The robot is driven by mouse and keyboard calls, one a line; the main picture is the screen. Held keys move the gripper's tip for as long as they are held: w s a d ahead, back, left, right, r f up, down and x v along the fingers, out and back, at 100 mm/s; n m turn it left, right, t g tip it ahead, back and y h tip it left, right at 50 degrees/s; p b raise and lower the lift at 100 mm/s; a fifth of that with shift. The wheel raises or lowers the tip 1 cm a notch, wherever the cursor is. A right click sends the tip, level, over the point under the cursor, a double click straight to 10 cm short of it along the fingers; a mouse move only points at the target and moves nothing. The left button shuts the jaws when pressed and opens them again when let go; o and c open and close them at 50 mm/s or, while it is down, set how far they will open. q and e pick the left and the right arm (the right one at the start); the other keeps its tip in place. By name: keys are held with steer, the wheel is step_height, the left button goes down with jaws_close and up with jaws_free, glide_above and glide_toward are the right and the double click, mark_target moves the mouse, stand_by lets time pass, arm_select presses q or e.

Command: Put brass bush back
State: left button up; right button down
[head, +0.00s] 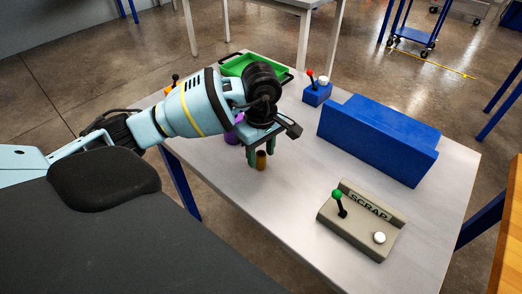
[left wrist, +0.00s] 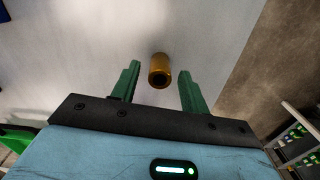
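The brass bush (head: 261,161) is a small gold-coloured hollow cylinder, upright on the grey table, below my left gripper (head: 261,152). In the left wrist view the bush (left wrist: 159,72) shows its dark bore and lies between the two green fingertips, with a gap to each side. My left gripper is open and points down, its fingers apart around or just above the bush; I cannot tell the exact height. My right gripper is not in view.
A grey SCRAP box (head: 360,222) with a green-knobbed lever stands front right. A large blue block (head: 378,140), a small blue box (head: 317,94) with a red-knobbed lever and a green tray (head: 236,68) stand behind. A purple thing (head: 233,135) is partly hidden by my gripper.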

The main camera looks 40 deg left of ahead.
mark_target(261, 153)
arm_select(q)
steer(key=shift+r, duration=0.15)
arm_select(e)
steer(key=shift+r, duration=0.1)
arm_select(q)
steer(key=shift+r, duration=0.35)
step_height(261, 153, up, 11)
steer(key=p, duration=0.1)
steer(key=shift+r, duration=0.2)
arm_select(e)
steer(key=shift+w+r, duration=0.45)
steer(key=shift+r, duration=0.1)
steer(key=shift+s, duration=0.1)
